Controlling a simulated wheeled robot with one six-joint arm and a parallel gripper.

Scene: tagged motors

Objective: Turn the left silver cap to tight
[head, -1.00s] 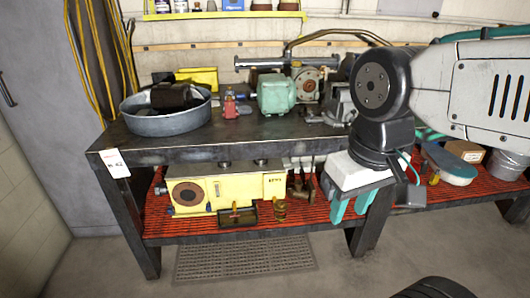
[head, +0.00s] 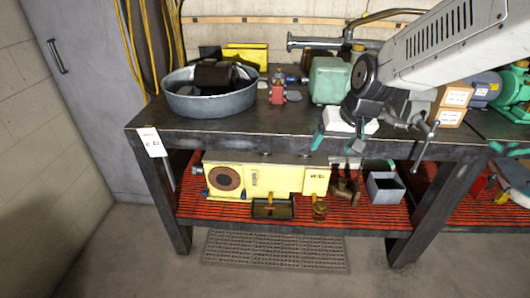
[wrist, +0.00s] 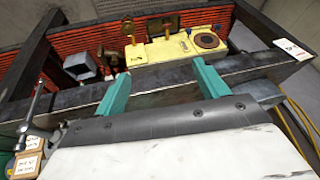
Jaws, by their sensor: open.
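The yellow motor housing (head: 285,181) stands on the red slatted lower shelf, below the bench top. It also shows upside down in the wrist view (wrist: 172,50). I cannot make out the silver caps clearly; the housing's top is in shadow close under the bench's front edge. My gripper (head: 336,145) is open, with its teal fingers spread and nothing between them. It is by the bench's front edge, above and to the right of the housing. In the wrist view my gripper (wrist: 161,67) points across the bench edge toward the housing.
The bench top (head: 230,130) overhangs the shelf. A grey basin (head: 208,103), a red part (head: 285,95) and a green motor (head: 329,80) stand on it. A grey open box (head: 385,188) is on the shelf. Floor in front is clear, with a mat (head: 275,252).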

